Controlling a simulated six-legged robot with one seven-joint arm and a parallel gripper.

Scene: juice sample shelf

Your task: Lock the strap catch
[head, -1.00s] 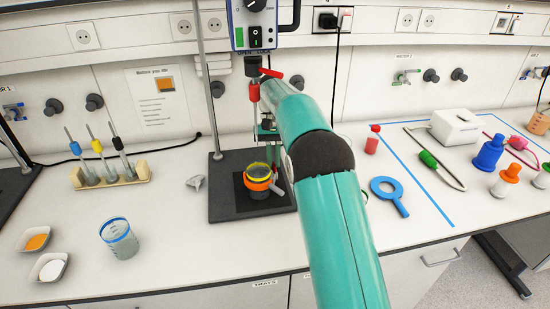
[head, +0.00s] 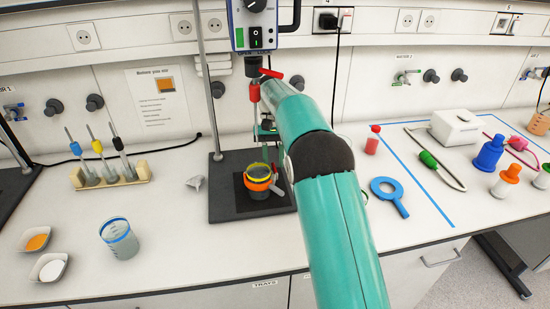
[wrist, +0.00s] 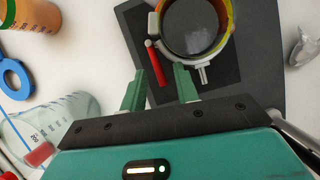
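A round vessel with a yellow rim and an orange band (head: 258,178) stands on the dark stand plate (head: 225,203). A red lever (wrist: 156,62) and a grey tab (wrist: 203,74) stick out from the ring towards my gripper (wrist: 160,72). My gripper is open. The red lever's end lies between its fingertips in the picture; I cannot tell whether they touch. In the head view my arm hides most of the gripper.
The stand's rod (head: 211,100) and a stirrer motor (head: 253,25) rise close to my arm. A beaker (head: 119,239) and tube rack (head: 108,176) stand left. A blue ring (head: 388,192) lies right.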

